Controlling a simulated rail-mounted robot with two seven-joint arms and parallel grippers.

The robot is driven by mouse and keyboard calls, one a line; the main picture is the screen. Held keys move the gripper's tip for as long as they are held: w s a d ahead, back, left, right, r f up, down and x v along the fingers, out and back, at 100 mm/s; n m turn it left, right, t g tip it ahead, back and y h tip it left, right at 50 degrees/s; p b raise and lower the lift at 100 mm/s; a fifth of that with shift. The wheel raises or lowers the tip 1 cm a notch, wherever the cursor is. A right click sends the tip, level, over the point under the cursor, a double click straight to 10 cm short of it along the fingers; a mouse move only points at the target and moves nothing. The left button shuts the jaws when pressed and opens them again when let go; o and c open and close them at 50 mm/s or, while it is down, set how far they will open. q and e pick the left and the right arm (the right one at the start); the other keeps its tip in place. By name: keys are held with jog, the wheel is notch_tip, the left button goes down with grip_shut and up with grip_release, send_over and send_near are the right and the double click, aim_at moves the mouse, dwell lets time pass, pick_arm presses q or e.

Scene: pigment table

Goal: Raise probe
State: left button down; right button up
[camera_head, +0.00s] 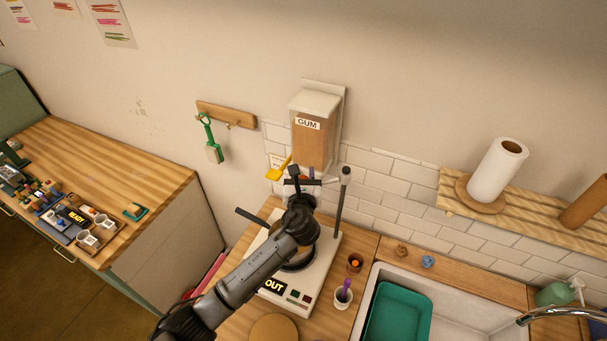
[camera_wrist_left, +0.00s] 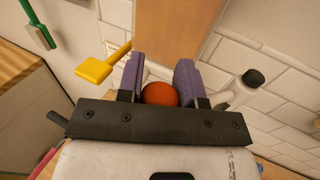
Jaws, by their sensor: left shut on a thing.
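My left gripper (camera_head: 302,182) is above the white hotplate stand (camera_head: 311,284), by its upright grey rod (camera_head: 340,203). In the left wrist view, its purple fingers (camera_wrist_left: 160,80) are shut on an orange-red round knob (camera_wrist_left: 160,94). The knob looks like the top of the probe; the probe's shaft is hidden behind my gripper and arm. A dark round vessel (camera_head: 299,262) on the stand is partly covered by my arm. The stand's front display reads OUT (camera_head: 272,285). My right gripper is not in view.
A GUM dispenser (camera_head: 309,147) hangs on the wall behind, with a yellow lever (camera_wrist_left: 95,70) beside my fingers. A sink with a green tub (camera_head: 398,313) lies farther right.

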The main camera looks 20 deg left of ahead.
pick_arm(q)
jog(key=c, duration=1)
grip_release()
jog(key=shift+r, duration=0.4)
jog(key=shift+o, duration=0.9)
jog(key=shift+f, duration=0.15)
jog(key=shift+b+v, duration=0.9)
jog(key=shift+v, duration=6.05)
